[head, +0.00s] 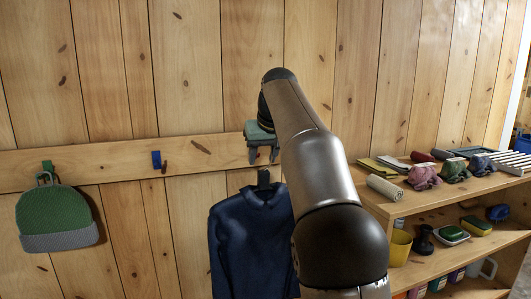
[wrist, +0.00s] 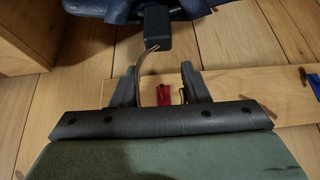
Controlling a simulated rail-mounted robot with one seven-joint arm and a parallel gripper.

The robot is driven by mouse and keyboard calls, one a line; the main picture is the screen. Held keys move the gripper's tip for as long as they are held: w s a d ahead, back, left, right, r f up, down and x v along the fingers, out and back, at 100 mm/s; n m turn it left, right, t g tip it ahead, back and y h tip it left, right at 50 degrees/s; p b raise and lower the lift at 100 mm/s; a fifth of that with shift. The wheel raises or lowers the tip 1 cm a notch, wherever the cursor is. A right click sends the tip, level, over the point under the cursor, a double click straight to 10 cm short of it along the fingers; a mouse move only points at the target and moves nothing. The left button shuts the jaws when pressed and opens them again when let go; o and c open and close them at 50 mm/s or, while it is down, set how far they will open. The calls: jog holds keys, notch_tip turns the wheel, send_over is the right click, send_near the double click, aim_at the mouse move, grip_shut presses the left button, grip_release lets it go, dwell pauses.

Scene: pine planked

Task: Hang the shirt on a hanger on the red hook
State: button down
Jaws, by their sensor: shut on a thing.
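The dark blue shirt (head: 248,235) hangs upright on a dark hanger (head: 263,179) below my gripper (head: 263,156), in front of the wall rail. In the wrist view the shirt (wrist: 110,10) is at the top edge, and the hanger's block (wrist: 154,28) and thin curved wire reach toward my gripper (wrist: 158,80). My gripper is shut on the hanger, though the exact grip point is unclear. The red hook (wrist: 163,95) shows on the rail between the fingers in the wrist view; in the head view my arm and gripper hide it. Whether the wire touches the hook cannot be told.
The wooden rail (head: 110,175) also carries a blue hook (head: 156,160), empty, and a green hook (head: 47,166) with a green and grey beanie (head: 57,220). A shelf unit (head: 415,205) with folded cloths, mugs and other items stands close on the right.

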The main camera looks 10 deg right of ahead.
aim_at(258, 154)
jog(key=shift+w+a+r+p, duration=0.1)
jog(key=shift+w+p, duration=0.75)
jog(key=shift+w, duration=0.2)
jog(key=shift+w+a+r+p, duration=0.1)
jog(key=shift+w+p, duration=0.75)
jog(key=shift+w, duration=0.15)
jog(key=shift+w+f, duration=0.2)
jog(key=shift+w, duration=0.25)
jog(key=shift+w+a+f+b, duration=0.1)
jog(key=shift+w+f+b, duration=0.1)
jog(key=shift+f+b, duration=0.35)
jog(key=shift+w+f+b, duration=0.15)
jog(key=shift+f+b, duration=0.1)
jog(key=shift+f, duration=0.6)
jog(key=shift+x, duration=0.85)
jog(key=shift+f, duration=0.1)
